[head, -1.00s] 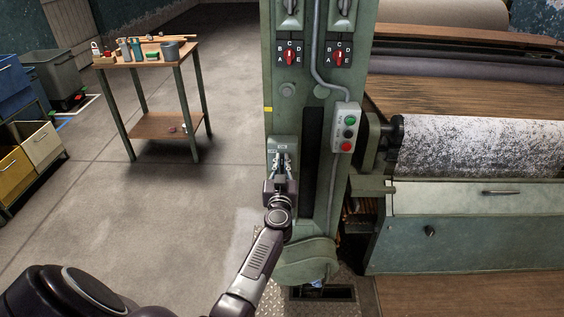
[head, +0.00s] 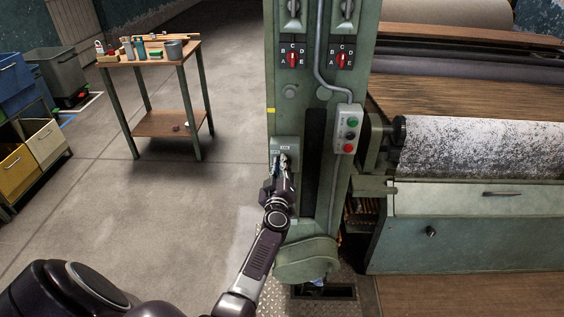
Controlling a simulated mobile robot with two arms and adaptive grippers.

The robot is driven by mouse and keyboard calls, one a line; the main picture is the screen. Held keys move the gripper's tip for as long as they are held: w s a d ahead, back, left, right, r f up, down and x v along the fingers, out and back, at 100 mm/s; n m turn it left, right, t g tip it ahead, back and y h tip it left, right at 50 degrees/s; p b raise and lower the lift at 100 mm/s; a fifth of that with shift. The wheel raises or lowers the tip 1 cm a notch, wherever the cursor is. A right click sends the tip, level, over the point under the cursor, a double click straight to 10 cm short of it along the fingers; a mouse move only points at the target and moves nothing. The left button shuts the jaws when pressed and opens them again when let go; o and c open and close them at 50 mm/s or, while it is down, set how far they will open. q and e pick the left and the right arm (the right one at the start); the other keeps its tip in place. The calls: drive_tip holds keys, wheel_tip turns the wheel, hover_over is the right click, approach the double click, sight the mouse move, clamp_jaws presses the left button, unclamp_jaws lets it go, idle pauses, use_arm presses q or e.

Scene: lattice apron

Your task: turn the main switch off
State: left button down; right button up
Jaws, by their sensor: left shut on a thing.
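The main switch (head: 285,147) appears to be the small grey box low on the front of the green machine column (head: 313,215). My left gripper (head: 283,164) is at the front of this box, its fingers shut on what seems to be the switch's handle. The gripper and wrist hide the handle and the lower part of the box, so I cannot tell the handle's position. My right gripper is not in view.
A control box (head: 347,129) with green, black and red buttons sits right of the switch. Two red selector knobs (head: 292,59) (head: 342,59) are higher up. A wooden work table (head: 152,57) with tools stands at left. The floor between is clear.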

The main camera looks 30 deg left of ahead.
use_arm(q)
drive_tip(key=shift+s+a+f+n+b, duration=0.15)
drive_tip(key=shift+f+n+b, duration=0.3)
drive_tip(key=shift+n, duration=1.45)
drive_tip(key=shift+s+a+f+n+b, duration=0.15)
drive_tip(key=shift+f+n+b, duration=0.3)
drive_tip(key=shift+n, duration=1.45)
drive_tip(key=shift+a+f+n+b, duration=0.15)
drive_tip(key=shift+f+n+b, duration=0.3)
drive_tip(key=shift+n, duration=1.45)
drive_tip(key=shift+r, duration=0.15)
drive_tip(key=c, duration=2)
unclamp_jaws()
drive_tip(key=shift+r, duration=0.15)
